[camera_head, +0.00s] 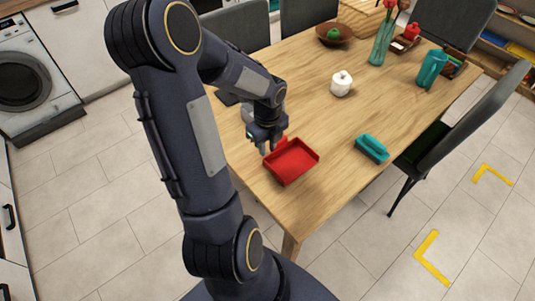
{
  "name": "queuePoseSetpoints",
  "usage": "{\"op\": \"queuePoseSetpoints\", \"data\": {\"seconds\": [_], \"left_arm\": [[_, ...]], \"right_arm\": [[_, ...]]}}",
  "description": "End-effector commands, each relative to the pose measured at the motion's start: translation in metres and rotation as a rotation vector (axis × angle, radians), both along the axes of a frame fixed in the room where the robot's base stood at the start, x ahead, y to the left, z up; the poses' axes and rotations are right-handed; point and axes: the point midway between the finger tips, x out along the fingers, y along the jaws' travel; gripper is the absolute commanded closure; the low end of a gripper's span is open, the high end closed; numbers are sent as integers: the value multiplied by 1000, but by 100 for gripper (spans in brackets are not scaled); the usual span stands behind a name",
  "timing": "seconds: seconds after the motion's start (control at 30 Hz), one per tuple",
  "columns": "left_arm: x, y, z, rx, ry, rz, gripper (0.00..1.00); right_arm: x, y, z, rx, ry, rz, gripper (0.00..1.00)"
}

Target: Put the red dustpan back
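The red dustpan (292,162) is at the near left edge of the wooden table (320,195), its open tray facing up. A short red piece, apparently its handle, shows at its upper left, right beside my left gripper (269,147). My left gripper points down there, with its fingertips at or very near this handle. The fingers are small and partly hidden, so I cannot tell whether they are closed on it. I also cannot tell whether the dustpan touches the tabletop. My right gripper is not in view.
A teal brush-like object (371,148) lies at the table's right edge. A white lidded pot (341,84), a teal jug (432,69), a vase (381,45) and a brown bowl (333,34) stand farther back. A dark chair (465,115) is at right. Yellow corner marks (433,260) are on the floor.

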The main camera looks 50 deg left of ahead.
Motion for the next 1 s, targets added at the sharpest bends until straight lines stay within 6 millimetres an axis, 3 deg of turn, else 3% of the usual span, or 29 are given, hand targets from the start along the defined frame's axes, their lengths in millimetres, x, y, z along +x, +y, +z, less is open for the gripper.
{"op": "queuePoseSetpoints", "data": {"seconds": [0.1,0.27,0.37,0.47,0.6,0.7,0.9,1.0], "left_arm": [[1,1,20,3,-3,0,75],[0,-2,34,1,-6,12,75],[-3,-12,49,-3,-34,109,75],[-12,-35,76,-30,-93,332,75],[-37,-82,116,-155,-187,777,75],[-59,-115,134,-296,-212,1094,75],[-95,-161,150,-570,-137,1556,75],[-104,-173,152,-648,-88,1675,75]], "right_arm": [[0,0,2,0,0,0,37],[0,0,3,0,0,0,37],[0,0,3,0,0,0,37],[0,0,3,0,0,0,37],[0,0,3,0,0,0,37],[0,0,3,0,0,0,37],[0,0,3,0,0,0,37],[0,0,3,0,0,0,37]]}}
